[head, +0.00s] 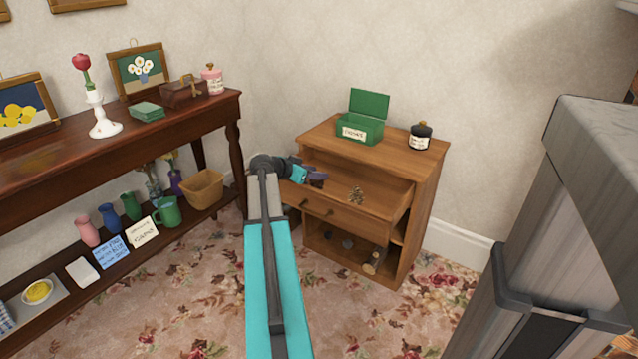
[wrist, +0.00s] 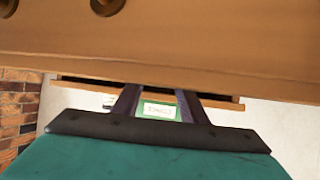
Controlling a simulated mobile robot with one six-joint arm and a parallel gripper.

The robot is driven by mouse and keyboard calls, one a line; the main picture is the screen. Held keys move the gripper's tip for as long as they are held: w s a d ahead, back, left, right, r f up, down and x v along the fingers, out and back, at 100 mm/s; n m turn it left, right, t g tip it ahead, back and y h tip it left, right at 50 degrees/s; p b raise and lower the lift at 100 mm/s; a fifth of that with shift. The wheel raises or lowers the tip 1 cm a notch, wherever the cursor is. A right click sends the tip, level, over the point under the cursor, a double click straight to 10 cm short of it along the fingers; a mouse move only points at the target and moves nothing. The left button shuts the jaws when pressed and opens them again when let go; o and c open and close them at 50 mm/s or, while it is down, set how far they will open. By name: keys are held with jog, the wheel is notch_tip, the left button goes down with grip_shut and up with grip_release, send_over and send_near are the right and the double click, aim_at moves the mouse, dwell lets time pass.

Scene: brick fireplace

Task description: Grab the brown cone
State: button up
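The brown cone (head: 356,195), a small pinecone, lies in the open top drawer (head: 392,193) of the wooden cabinet in the head view. My gripper (head: 317,179) is over the left part of this drawer, left of the cone and apart from it. In the wrist view, the two dark fingers of my gripper (wrist: 158,92) stand apart with nothing held between them. A wooden front with round knobs (wrist: 107,5) fills the top of that view. The cone does not show there.
A green box (head: 361,130) with an open lid and a dark jar (head: 420,136) stand on the cabinet top. The lower shelf holds dark lumps and a log (head: 375,261). A long side table (head: 120,125) stands at the left. A grey block-like structure (head: 560,230) is at the right.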

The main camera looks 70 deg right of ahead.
jog(key=shift+b+x, duration=0.85)
jog(key=shift+x, duration=1.7)
jog(key=c, duration=1)
